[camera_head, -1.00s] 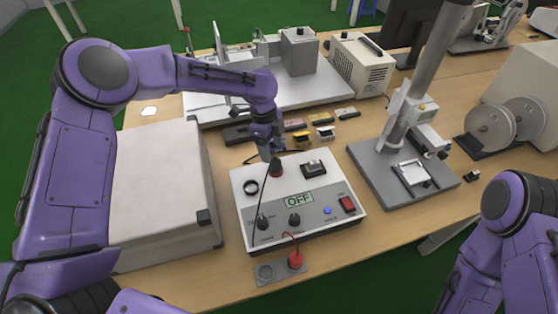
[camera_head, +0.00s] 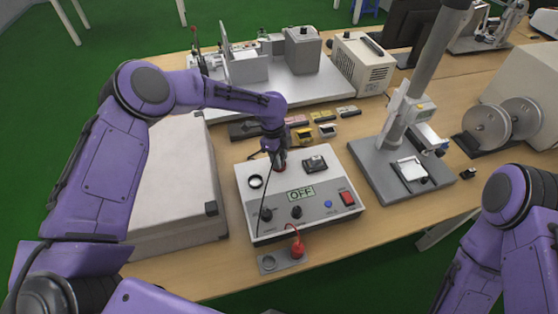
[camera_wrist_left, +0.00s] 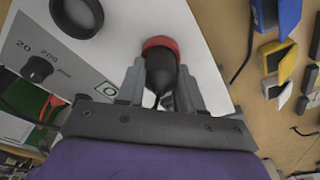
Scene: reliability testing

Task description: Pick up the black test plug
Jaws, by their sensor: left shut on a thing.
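The black test plug (camera_wrist_left: 161,72) sits between the two fingers of my left gripper (camera_wrist_left: 161,90) in the left wrist view. My left gripper is shut on it. The red ring (camera_wrist_left: 160,42) of a socket lies right at the plug's far end; I cannot tell whether the plug is still inside it. In the head view my left gripper (camera_head: 279,165) reaches down to the back of the white test box (camera_head: 330,187) and mostly hides the plug. A thin black cable runs down across the box. My right gripper is out of view; only its arm shows.
The box carries an OFF display (camera_head: 300,194), knobs, a black ring (camera_head: 255,182) and a red switch (camera_head: 347,198). A red plug (camera_head: 297,249) stands on a small grey plate in front. Small yellow blocks (camera_head: 304,136) lie behind. A grey test stand (camera_head: 400,175) is on the right.

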